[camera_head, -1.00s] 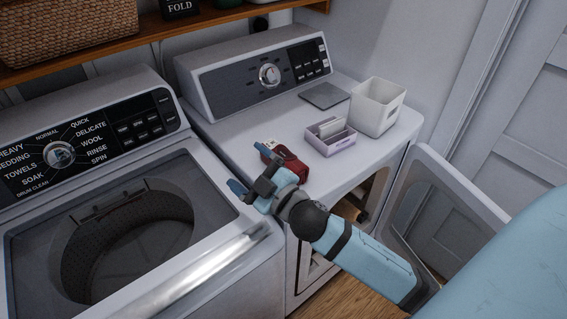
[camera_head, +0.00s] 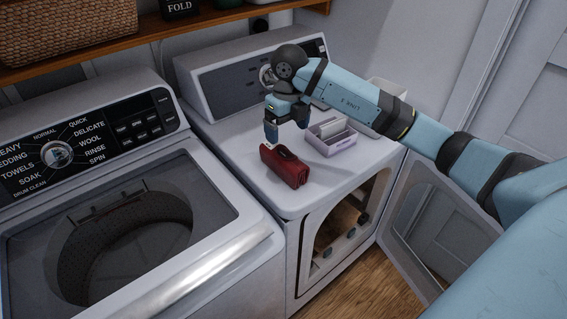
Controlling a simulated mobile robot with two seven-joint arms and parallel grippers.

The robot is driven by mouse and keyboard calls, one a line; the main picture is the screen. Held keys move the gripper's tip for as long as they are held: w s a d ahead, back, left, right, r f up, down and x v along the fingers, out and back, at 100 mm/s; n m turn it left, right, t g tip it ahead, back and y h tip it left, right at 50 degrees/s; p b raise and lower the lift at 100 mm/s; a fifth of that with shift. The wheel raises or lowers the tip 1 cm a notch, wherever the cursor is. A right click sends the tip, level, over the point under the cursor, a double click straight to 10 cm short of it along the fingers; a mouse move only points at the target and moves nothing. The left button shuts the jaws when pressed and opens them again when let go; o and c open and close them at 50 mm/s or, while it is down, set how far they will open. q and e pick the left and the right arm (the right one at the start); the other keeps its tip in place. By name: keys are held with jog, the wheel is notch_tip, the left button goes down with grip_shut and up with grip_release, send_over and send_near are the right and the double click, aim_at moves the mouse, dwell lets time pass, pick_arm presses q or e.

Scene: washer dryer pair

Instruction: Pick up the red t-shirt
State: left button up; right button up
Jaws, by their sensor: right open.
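The red t-shirt (camera_head: 285,166) lies folded into a small bundle on top of the dryer (camera_head: 225,165), near its front left part. My right gripper (camera_head: 285,132) points down just behind the shirt, above the dryer top. It is open, and nothing shows between its fingers. It looks apart from the shirt, though the exact gap is hard to tell. My left gripper does not show.
A small lilac divided box (camera_head: 332,138) stands right of the shirt. A white bin (camera_head: 385,92) behind it is mostly hidden by my right arm. The dryer door (camera_head: 425,215) hangs open at right. The washer (camera_head: 225,225) at left has its drum open.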

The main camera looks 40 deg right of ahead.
aim_at(288, 157)
jog(key=f, duration=0.8)
jog(key=shift+d+p, duration=0.2)
jog(key=shift+p, duration=0.1)
jog(key=shift+f+p, duration=0.45)
jog(key=shift+f, duration=2.3)
jog(key=c, duration=1.1)
